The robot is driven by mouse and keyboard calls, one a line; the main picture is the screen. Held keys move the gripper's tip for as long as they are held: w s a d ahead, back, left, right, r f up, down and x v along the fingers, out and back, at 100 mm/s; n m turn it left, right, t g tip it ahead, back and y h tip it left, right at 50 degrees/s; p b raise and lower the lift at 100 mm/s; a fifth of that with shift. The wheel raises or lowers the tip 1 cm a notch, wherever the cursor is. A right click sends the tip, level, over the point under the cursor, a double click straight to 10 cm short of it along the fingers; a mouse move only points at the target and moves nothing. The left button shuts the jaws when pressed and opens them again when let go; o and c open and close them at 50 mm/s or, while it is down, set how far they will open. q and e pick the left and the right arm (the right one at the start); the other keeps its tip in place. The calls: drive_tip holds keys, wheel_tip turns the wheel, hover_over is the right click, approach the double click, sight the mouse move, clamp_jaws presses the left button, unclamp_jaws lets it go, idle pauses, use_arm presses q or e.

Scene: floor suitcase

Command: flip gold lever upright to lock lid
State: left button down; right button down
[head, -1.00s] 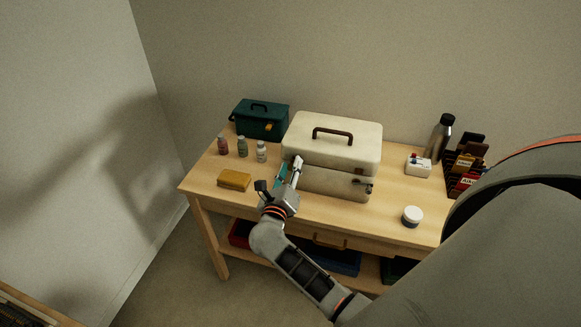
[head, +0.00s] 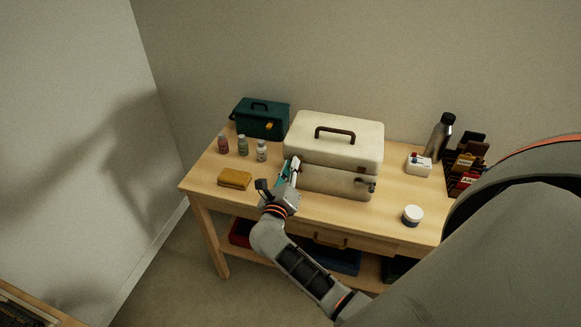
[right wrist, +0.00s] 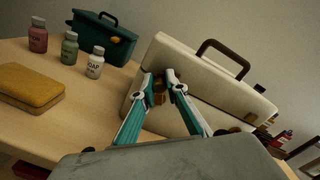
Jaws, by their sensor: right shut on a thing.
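A cream box with a brown top handle stands on the wooden table; its lid (head: 340,130) is down on the body (head: 325,180). In the right wrist view the lid (right wrist: 190,70) looks tilted with the camera. A gold lever (right wrist: 158,94) sits on the box front near its left end, partly hidden by my fingers. My right gripper (head: 292,165) is at this corner, its fingertips (right wrist: 161,82) shut on the gold lever. The lever's exact angle is hard to tell. Another latch (head: 370,184) shows at the right front of the box. My left gripper is not in view.
A green case (head: 262,120) and several small bottles (head: 242,146) stand left of the box.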

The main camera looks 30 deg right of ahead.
drive_tip(key=shift+d+r, duration=0.1)
drive_tip(key=shift+r, duration=0.05)
idle(0.7)
drive_tip(key=c, duration=2)
unclamp_jaws()
drive_tip(key=shift+s+a, duration=0.2)
drive_tip(key=shift+a, duration=0.1)
drive_tip(key=v, duration=1.1)
drive_tip(key=shift+s+a, duration=0.1)
drive_tip(key=shift+a, duration=0.05)
